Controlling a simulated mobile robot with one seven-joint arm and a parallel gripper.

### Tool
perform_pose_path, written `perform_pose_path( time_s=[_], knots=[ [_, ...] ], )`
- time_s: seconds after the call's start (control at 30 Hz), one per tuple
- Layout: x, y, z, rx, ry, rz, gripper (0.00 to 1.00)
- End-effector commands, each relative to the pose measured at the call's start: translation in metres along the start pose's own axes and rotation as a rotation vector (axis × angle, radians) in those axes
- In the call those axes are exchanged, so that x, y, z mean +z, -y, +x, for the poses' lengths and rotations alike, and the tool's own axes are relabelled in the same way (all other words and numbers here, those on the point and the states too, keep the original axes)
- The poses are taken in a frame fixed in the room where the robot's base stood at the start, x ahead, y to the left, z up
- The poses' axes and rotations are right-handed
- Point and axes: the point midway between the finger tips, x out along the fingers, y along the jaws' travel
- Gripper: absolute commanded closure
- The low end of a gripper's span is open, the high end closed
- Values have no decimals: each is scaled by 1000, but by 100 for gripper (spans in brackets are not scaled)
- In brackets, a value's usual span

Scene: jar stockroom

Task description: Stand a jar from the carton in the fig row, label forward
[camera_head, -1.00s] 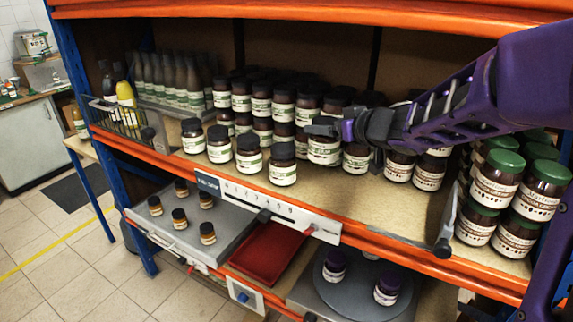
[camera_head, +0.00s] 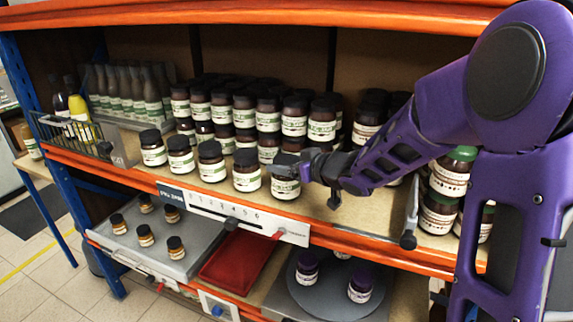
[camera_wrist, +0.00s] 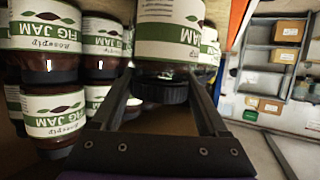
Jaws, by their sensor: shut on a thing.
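My gripper (camera_head: 306,165) is shut on a dark-lidded jar (camera_head: 285,187) with a white and green label. The held jar is at the right end of the front row of fig jars (camera_head: 211,172), close beside the last jar (camera_head: 246,181). I cannot tell whether its base touches the shelf. In the wrist view the held jar (camera_wrist: 168,38) has its dark lid between my fingers (camera_wrist: 163,95); part of its label shows "JAM". Other fig jam jars (camera_wrist: 45,30) stand to its left there. No carton can be made out.
More jars (camera_head: 267,115) stand packed behind the front row. Green-lidded jars (camera_head: 438,215) are at the right, past a divider (camera_head: 411,215). A numbered strip (camera_head: 240,214) runs along the shelf edge. Bare shelf (camera_head: 340,222) lies right of the held jar.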

Motion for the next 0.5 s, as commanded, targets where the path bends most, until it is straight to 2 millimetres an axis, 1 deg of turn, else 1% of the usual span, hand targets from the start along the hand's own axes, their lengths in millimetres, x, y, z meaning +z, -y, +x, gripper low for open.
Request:
perform_pose_path(
  time_s=[0.07,0.1,0.17,0.2,0.23,0.5],
  knots=[
    [0,0,1,0,-4,-1,100],
    [3,0,1,0,0,1,21],
    [2,0,1,0,0,1,10],
    [2,0,1,0,0,0,3],
    [2,0,1,0,0,0,0],
    [-1,0,0,0,0,0,0]
  ],
)
